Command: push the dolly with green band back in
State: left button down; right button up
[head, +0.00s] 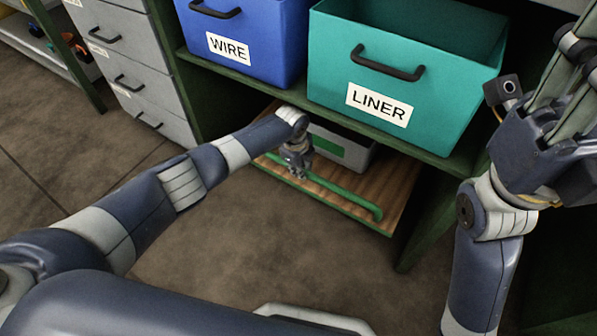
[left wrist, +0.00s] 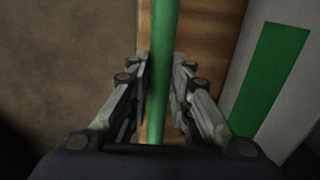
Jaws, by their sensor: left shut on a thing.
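The dolly is a low wooden board (head: 396,190) with a green bar handle (head: 345,192) along its front edge. It sits under the shelf, partly out over the floor. A grey bin with a green band (head: 342,148) rests on it, and the band also shows in the left wrist view (left wrist: 270,75). My left gripper (head: 298,172) is shut on the green bar, which runs between its fingers in the left wrist view (left wrist: 158,90). My right gripper (head: 590,65) is raised at the right edge, and its fingertips are cut off.
Above the dolly, a shelf holds a blue WIRE bin (head: 270,50) and a teal LINER bin (head: 440,105). Grey drawers (head: 125,50) stand to the left. A green shelf post (head: 425,225) stands right of the dolly. The floor in front is clear.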

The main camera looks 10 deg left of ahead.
pick_arm(q)
jog(key=shift+w+r, duration=0.15)
jog(key=shift+w, duration=0.1)
jog(key=c, duration=1.8)
grip_release()
jog(key=o, duration=0.4)
jog(key=shift+c, duration=0.2)
